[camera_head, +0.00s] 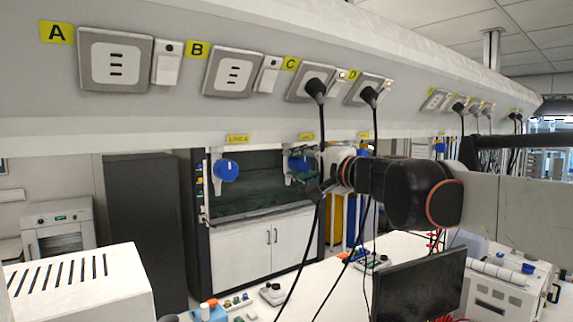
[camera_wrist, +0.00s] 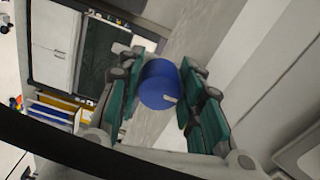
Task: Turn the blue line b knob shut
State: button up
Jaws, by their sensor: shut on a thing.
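The blue line B knob (camera_wrist: 158,85) shows in the wrist view between the two green finger pads of my gripper (camera_wrist: 163,100). It is round, with a small pale mark near its lower right edge. My gripper is shut on it. In the head view my gripper (camera_head: 301,170) is at the blue knob (camera_head: 297,163) under the second yellow line label (camera_head: 307,136). The fingers and wrist hide much of the knob there. How far it is turned cannot be told.
The blue line A knob (camera_head: 226,170) stands to the left, under its yellow label (camera_head: 237,139). Black cables hang from the sockets near my wrist. A monitor (camera_head: 420,286) and a white box (camera_head: 80,284) stand below on the bench.

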jog(key=o, duration=1.1)
jog(key=shift+c, duration=0.2)
jog(key=shift+d, duration=0.1)
jog(key=v, duration=0.7)
jog(key=shift+s, duration=0.25)
jog(key=shift+d+f, duration=0.1)
jog(key=shift+f, duration=0.05)
